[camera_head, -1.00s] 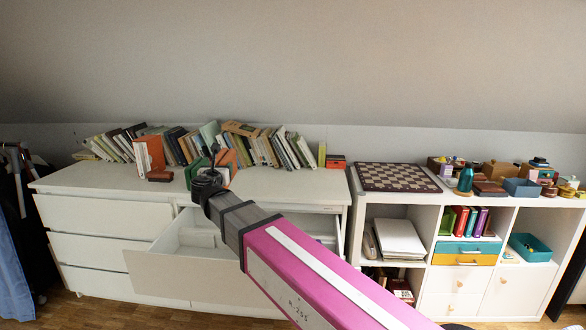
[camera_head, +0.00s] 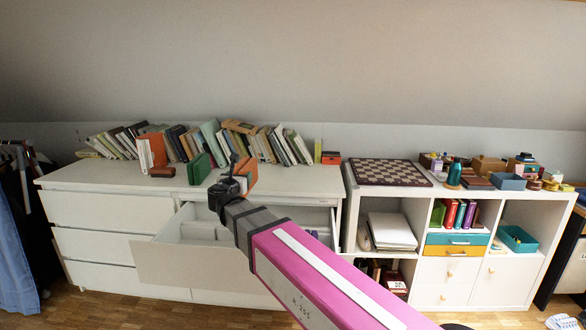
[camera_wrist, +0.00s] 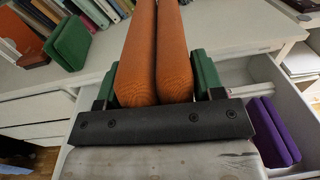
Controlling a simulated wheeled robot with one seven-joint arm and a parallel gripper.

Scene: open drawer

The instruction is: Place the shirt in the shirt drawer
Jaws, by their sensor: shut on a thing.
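My gripper (camera_wrist: 155,85) is shut on an orange folded shirt (camera_wrist: 155,40), which stands up between the fingers in the wrist view. In the head view the shirt (camera_head: 251,172) shows behind my gripper (camera_head: 232,178), partly hidden by it, above the dresser's front edge. An open white drawer (camera_head: 178,268) lies below my gripper, with a divider inside. My arm hides part of it. A purple folded item (camera_wrist: 272,132) lies in an open drawer at the right of the wrist view.
A green folded item (camera_head: 199,168) stands on the white dresser top (camera_head: 110,177), left of my gripper. A row of books (camera_head: 262,148) leans along the back. A chessboard (camera_head: 388,172) lies on the shelf unit at right. The dresser top's left front is clear.

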